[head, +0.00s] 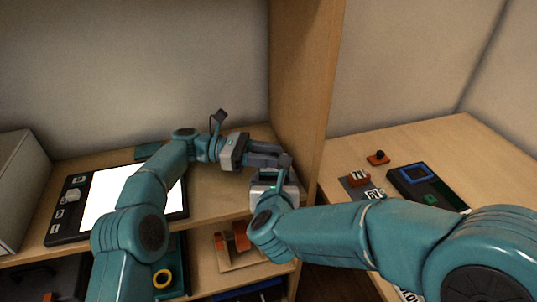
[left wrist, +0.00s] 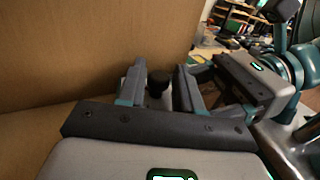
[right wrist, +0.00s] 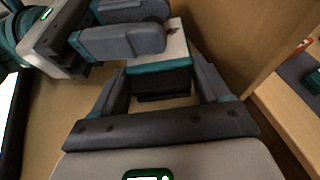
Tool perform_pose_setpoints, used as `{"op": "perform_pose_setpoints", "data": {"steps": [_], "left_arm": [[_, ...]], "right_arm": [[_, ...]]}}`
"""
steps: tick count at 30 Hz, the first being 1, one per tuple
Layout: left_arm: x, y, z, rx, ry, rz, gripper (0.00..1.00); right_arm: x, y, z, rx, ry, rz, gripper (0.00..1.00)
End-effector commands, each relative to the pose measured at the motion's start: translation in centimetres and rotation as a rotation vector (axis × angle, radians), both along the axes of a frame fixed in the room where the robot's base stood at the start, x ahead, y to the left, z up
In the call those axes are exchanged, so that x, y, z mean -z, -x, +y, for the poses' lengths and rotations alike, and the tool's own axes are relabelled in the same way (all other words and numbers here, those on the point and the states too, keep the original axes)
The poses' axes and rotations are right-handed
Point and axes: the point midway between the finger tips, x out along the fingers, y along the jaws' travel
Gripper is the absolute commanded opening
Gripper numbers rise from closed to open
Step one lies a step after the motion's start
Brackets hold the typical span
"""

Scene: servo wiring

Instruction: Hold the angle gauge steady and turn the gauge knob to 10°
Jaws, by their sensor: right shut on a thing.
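The angle gauge shows in the right wrist view as a pale plate (right wrist: 172,50) with a teal edge and a black block (right wrist: 163,82) below it. My right gripper (right wrist: 163,88) is shut on this black block, one finger on each side. My left gripper (head: 277,161) reaches in from the left, its fingers over the pale plate. In the left wrist view a dark round knob (left wrist: 156,86) shows between my left fingers (left wrist: 160,80), which stand apart. The dial marks cannot be read. In the head view the grippers hide most of the gauge.
A wooden upright panel (head: 305,80) rises close beside both grippers. A black-framed white light pad (head: 65,225) lies left on the shelf. A right-hand table holds a dark blue-edged device (head: 425,185) and an orange knob piece (head: 378,158). A lower shelf holds small parts.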

Motion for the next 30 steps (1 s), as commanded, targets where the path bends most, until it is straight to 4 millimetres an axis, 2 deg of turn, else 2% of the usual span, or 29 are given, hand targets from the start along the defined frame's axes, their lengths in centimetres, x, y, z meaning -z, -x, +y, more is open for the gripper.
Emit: {"op": "perform_pose_setpoints", "data": {"steps": [14, 30], "left_arm": [[-0.06, -0.03, 0.04, -0.02, 0.003, 0.002, 0.35], [-0.13, 0.45, -0.02, -0.328, 0.005, 0.003, 0.35]], "right_arm": [[0.05, 0.0, -0.03, 0.001, -0.001, 0.001, 0.44], [0.04, 0.0, -0.03, 0.001, -0.001, 0.001, 0.44]]}}
